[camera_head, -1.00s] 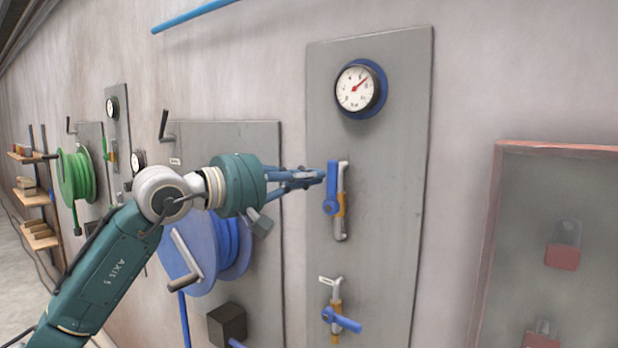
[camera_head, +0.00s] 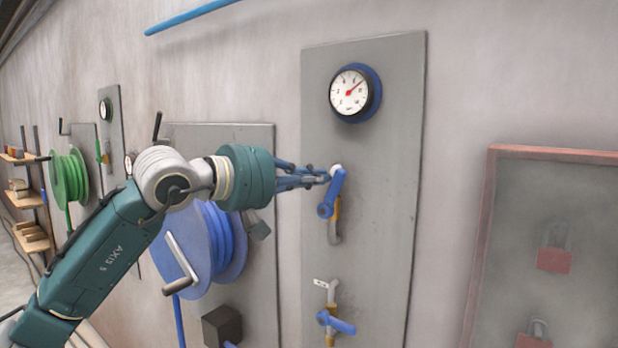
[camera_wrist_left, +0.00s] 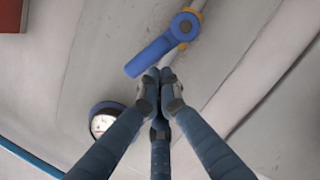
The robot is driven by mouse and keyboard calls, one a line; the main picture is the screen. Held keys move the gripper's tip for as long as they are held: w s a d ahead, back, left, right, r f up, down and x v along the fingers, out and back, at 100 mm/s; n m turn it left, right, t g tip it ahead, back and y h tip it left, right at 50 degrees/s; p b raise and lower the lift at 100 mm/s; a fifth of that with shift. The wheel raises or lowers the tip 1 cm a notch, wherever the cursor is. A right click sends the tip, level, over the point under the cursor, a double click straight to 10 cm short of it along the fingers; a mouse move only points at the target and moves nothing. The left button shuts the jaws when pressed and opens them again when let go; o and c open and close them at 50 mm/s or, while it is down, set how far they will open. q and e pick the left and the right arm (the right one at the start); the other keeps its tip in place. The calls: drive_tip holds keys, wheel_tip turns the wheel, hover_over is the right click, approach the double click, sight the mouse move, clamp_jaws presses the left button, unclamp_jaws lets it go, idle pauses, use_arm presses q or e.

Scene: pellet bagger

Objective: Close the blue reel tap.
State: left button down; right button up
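The upper tap on the tall grey panel has a blue lever (camera_head: 333,192) on a yellow and grey pipe fitting. The lever points up and leans right from its pivot; it also shows in the left wrist view (camera_wrist_left: 152,56). My left gripper (camera_head: 326,177) is at the left side of the lever's upper end. In the wrist view its fingertips (camera_wrist_left: 160,77) are together beside the lever's free end, with nothing between them. They look touching or nearly touching the lever. My right gripper is not in view.
A lower tap (camera_head: 335,322) has its blue lever pointing right and slightly down. A gauge (camera_head: 350,92) is above. The blue hose reel (camera_head: 215,245) with its crank is left of the panel, behind my left arm. A red-framed case (camera_head: 488,235) with padlocks is at right.

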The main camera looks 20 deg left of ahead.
sight(340, 190)
use_arm(q)
drive_tip(key=d+m, duration=0.1)
drive_tip(key=s+d+m+y, duration=0.1)
drive_tip(key=m, duration=0.1)
drive_tip(key=d+m+y, duration=0.1)
drive_tip(key=m, duration=0.1)
drive_tip(key=shift+s+d+f+b, duration=0.15)
drive_tip(key=shift+d+f+b, duration=0.25)
drive_tip(key=shift+s+d+f+m+y+b, duration=0.2)
drive_tip(key=shift+d+f+m+b, duration=0.1)
drive_tip(key=shift+m, duration=0.3)
drive_tip(key=shift+s+d+f+m+y+b, duration=0.15)
drive_tip(key=shift+d+m+y+b, duration=0.1)
drive_tip(key=shift+m, duration=0.35)
drive_tip(key=shift+d+f+m+y+b, duration=0.25)
drive_tip(key=shift+d+f+m+b, duration=0.25)
drive_tip(key=shift+m+b, duration=0.2)
drive_tip(key=shift+f, duration=0.1)
